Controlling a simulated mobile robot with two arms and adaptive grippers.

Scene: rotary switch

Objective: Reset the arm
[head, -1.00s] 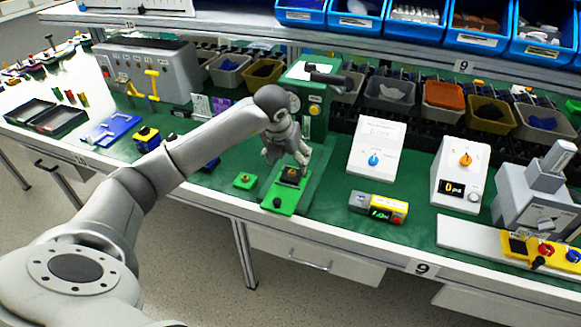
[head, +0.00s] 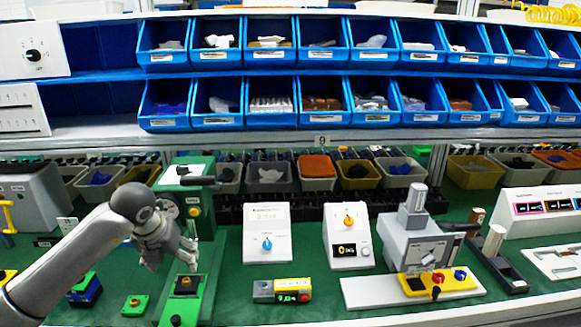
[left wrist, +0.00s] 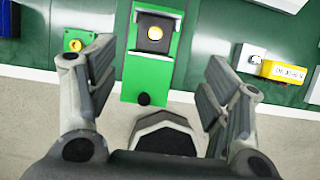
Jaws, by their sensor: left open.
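My left gripper (head: 178,262) hangs over the workbench beside a green board with a black block (head: 187,284). In the left wrist view the gripper (left wrist: 157,65) has its fingers spread wide and nothing between them. The green board (left wrist: 149,80) lies beyond and between the fingers, its black block topped by a round yellowish part. My right gripper is not in view. A white box with a blue knob (head: 267,243) and a white box with an orange knob and small display (head: 348,222) stand to the right. A white panel with a black rotary dial (head: 33,55) is at upper left.
A small green button box (head: 135,304) sits left of the board. A green machine (head: 189,200) stands behind my gripper. A yellow-grey display unit (head: 282,291) and a grey press (head: 412,245) are to the right. Blue bins (head: 270,121) fill the shelves above.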

